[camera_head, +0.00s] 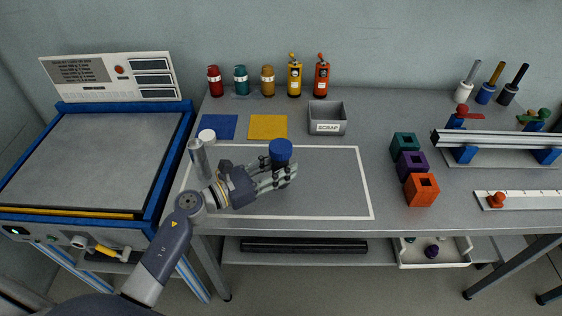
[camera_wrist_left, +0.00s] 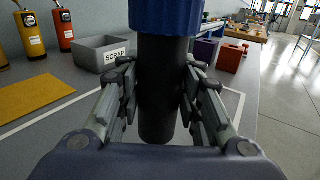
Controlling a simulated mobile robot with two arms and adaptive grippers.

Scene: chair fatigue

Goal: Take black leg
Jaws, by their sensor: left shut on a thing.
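A black leg (camera_wrist_left: 157,95) with a blue part (camera_wrist_left: 166,15) at its top stands upright between the fingers of my left gripper (camera_wrist_left: 157,100). In the head view the blue part (camera_head: 280,151) shows above my left gripper (camera_head: 279,172), and the black shaft is mostly hidden by the fingers. The gripper is shut on the leg, over the white-outlined area (camera_head: 330,190) of the bench. I cannot tell whether the leg's lower end touches the bench. My right gripper is not in view.
A grey scrap bin (camera_head: 327,118), a yellow mat (camera_head: 268,127) and a blue mat (camera_head: 213,126) lie behind. A silver cylinder (camera_head: 199,158) stands left of the gripper. Teal, purple and orange (camera_head: 421,190) blocks stand right. The outlined area's right part is clear.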

